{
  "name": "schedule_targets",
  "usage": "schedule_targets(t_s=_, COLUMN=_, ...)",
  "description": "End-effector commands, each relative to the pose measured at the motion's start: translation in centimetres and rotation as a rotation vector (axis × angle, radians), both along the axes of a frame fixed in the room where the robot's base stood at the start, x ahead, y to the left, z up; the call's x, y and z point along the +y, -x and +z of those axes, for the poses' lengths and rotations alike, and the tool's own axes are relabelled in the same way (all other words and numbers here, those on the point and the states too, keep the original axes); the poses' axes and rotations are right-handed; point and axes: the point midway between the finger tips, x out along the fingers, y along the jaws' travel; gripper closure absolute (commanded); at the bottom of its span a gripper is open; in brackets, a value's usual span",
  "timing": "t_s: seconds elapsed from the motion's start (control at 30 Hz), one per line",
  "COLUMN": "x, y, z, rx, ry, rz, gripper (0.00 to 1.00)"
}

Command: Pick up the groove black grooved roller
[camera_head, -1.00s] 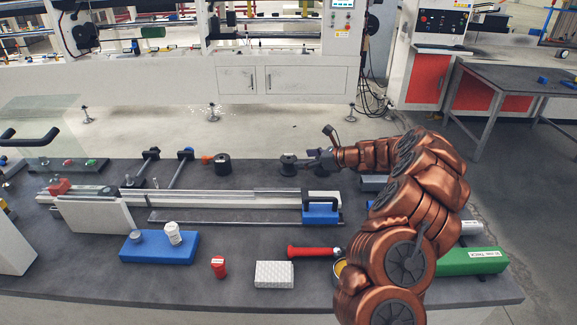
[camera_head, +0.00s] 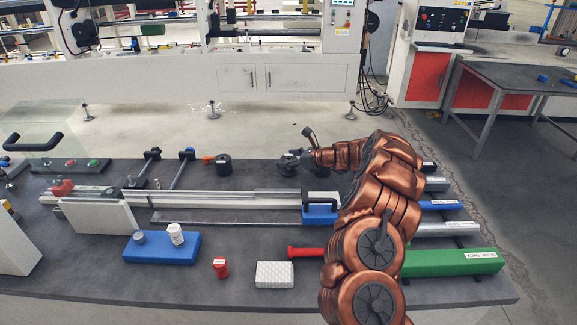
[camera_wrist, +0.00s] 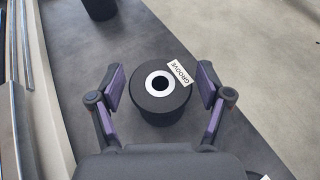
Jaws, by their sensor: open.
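The black grooved roller (camera_wrist: 157,111) stands upright in the wrist view, with a white ring round a dark hole in its top and a tag reading GROOVE (camera_wrist: 180,73). My gripper (camera_wrist: 160,86) is open, with one finger on each side of the roller and a gap to it on both sides. In the head view the roller (camera_head: 287,168) is near the far edge of the bench, partly hidden by my gripper (camera_head: 296,157). Whether the fingers touch it is hard to tell there.
Another black roller (camera_head: 223,167) stands to the left on the grey bench, beside an orange-handled tool (camera_head: 208,158). A long metal rail (camera_head: 230,197) with a blue block (camera_head: 320,215) lies nearer. Coloured bars, including a green one (camera_head: 450,263), lie at the right.

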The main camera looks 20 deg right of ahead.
Motion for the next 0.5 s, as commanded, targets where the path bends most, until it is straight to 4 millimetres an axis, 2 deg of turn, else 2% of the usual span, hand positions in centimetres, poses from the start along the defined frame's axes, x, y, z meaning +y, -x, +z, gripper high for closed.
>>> schedule_targets(t_s=0.07, x=-0.02, y=0.01, z=0.00, rx=0.000, ry=0.000, rz=0.000, gripper=0.22)
schedule_targets(t_s=0.5, x=-0.05, y=0.02, z=0.01, rx=-0.001, ry=0.001, rz=0.000, gripper=0.68)
